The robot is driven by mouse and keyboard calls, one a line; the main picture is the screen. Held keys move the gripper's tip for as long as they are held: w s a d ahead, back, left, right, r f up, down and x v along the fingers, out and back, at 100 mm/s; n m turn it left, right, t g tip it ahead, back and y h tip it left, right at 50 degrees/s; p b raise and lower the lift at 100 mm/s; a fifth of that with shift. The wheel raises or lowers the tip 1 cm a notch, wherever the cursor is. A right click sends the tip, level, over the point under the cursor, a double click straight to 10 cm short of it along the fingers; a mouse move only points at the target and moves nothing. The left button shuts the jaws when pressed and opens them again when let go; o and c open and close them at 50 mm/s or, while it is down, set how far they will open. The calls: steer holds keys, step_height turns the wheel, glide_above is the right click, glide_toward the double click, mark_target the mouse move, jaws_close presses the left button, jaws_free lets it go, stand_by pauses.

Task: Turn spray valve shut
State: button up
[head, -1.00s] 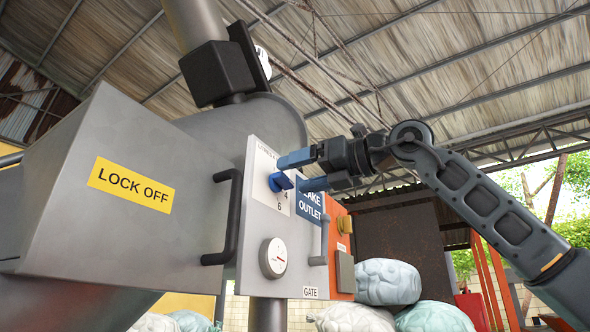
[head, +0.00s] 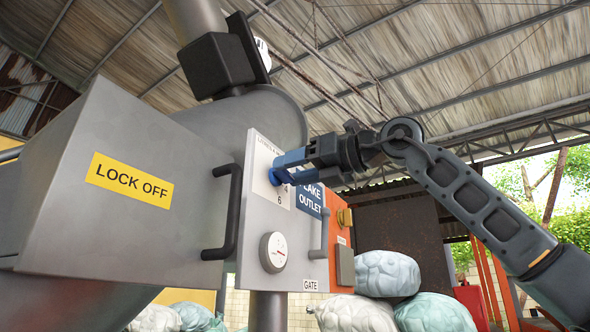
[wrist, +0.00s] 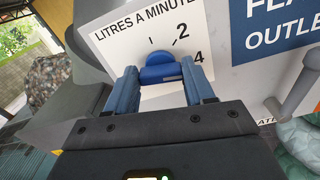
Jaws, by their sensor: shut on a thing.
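The spray valve is a blue knob (wrist: 160,70) on a white dial plate marked "LITRES A MINUTE" (wrist: 135,35), with the numbers 2 and 4 showing in the wrist view. In the head view the knob (head: 274,177) shows on the grey panel, partly hidden by my fingers. My gripper (head: 285,168) reaches in from the right and is shut on the knob. In the wrist view its two blue fingers (wrist: 160,88) stand one on each side of the knob. The knob's pointer direction is hard to tell.
A blue "FLAKE OUTLET" sign (head: 309,200) is just right of the dial. A black handle (head: 229,215), a round gauge (head: 273,252) and a grey lever (head: 321,235) stand out from the machine nearby. Pale sacks (head: 388,273) are piled below right.

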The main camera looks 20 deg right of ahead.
steer(key=shift+c, duration=0.3)
steer(key=shift+n, duration=0.4)
steer(key=n+b, duration=0.1)
steer(key=n, duration=0.3)
steer(key=n+b, duration=0.2)
steer(key=n, duration=0.3)
steer(key=shift+s+a, duration=0.15)
steer(key=n, duration=0.4)
steer(key=shift+f+n, duration=0.1)
steer(key=shift+n, duration=0.3)
steer(key=n, duration=0.5)
steer(key=shift+a+f, duration=0.1)
steer(key=shift+f, duration=0.1)
steer(key=shift+n, duration=0.3)
steer(key=o, duration=1)
steer(key=shift+o, duration=0.2)
